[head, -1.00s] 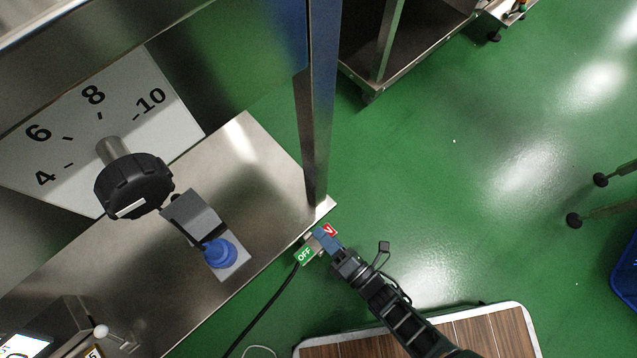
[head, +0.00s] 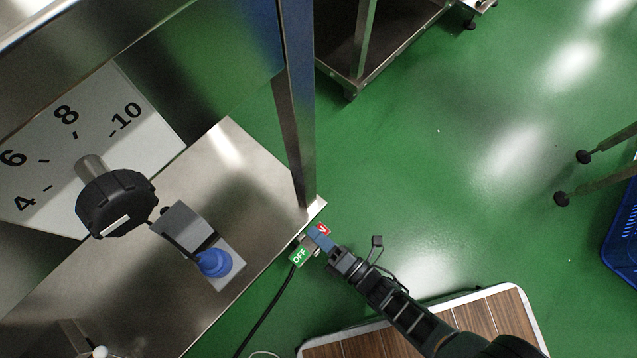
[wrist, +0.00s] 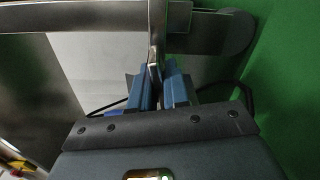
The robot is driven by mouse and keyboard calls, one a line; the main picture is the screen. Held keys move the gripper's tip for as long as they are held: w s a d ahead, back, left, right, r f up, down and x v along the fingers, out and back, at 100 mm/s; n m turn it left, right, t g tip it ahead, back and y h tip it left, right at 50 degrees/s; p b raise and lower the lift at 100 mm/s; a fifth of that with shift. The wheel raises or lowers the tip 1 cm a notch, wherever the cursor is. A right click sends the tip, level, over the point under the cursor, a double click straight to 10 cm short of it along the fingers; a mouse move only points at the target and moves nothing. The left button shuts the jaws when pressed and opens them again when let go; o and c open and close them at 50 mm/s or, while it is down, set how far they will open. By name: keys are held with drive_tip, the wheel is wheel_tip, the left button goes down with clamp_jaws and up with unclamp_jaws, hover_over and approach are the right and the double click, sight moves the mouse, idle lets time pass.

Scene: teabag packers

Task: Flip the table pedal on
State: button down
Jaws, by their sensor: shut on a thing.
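The table pedal (head: 300,256) is a small box at the steel table's near right corner, with a green "OFF" label and a red label beside it. My gripper (head: 320,240) reaches it from the lower right, its blue fingers between and over the labels. In the wrist view, the blue fingers of my gripper (wrist: 161,80) are closed around a thin upright metal lever (wrist: 157,42), which looks like part of the pedal. The fingers hide the lever's lower end. The head view is too small to show the lever's position clearly.
The steel table (head: 228,150) carries a black knob (head: 116,203) and a blue button (head: 214,263). A black cable (head: 268,315) runs from the pedal. A wood-topped platform (head: 490,315) is at the lower right.

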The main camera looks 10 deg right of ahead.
idle(0.3)
drive_tip(key=c, duration=1.2)
unclamp_jaws()
